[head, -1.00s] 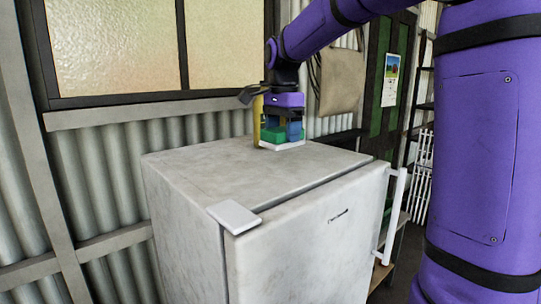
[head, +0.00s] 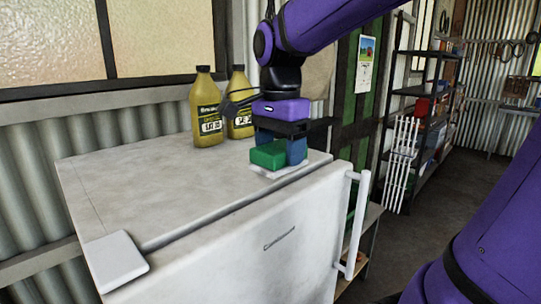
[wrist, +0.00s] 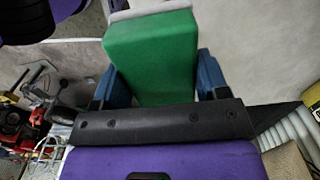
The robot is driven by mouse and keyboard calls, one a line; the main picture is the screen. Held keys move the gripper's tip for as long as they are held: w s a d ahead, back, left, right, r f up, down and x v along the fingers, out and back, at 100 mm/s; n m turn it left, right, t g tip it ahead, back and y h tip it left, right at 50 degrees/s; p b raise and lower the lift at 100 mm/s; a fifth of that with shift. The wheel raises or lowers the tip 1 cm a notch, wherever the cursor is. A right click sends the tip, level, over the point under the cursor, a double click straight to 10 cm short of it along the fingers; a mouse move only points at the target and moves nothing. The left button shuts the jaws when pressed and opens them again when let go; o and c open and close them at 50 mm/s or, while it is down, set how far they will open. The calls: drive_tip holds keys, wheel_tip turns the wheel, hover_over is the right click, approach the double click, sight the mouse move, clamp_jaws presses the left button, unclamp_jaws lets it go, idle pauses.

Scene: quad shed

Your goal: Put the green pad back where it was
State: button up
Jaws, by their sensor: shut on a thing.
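The green pad (head: 267,154) is a green block with a pale layer along its lower side, at the right end of the white fridge top (head: 150,190), near the front edge. My gripper (head: 281,152) points down and is shut on it. In the wrist view the pad (wrist: 152,55) sits between the two blue fingers of my gripper (wrist: 160,82), one at each side. The pale layer shows at its far end. I cannot tell whether the pad touches the fridge top or is slightly above it.
Two yellow bottles (head: 208,110) (head: 240,105) with black caps stand behind my gripper by the wall. A white hinge cover (head: 115,262) is at the near left corner. The fridge handle (head: 353,225) juts out at right. The left fridge top is clear.

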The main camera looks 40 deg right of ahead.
drive_tip(key=w+d, duration=0.2)
drive_tip(key=w, duration=0.2)
drive_tip(key=w+d+f, duration=0.1)
drive_tip(key=w+d, duration=0.1)
drive_tip(key=w, duration=0.3)
drive_tip(key=w+d, duration=0.2)
drive_tip(key=w, duration=0.3)
drive_tip(key=shift+w+f, duration=0.1)
drive_tip(key=shift+f, duration=0.1)
drive_tip(key=shift+w+d+f, duration=0.1)
drive_tip(key=shift+w+f, duration=0.1)
drive_tip(key=shift+f, duration=1.6)
drive_tip(key=shift+f, duration=0.1)
drive_tip(key=o, duration=0.9)
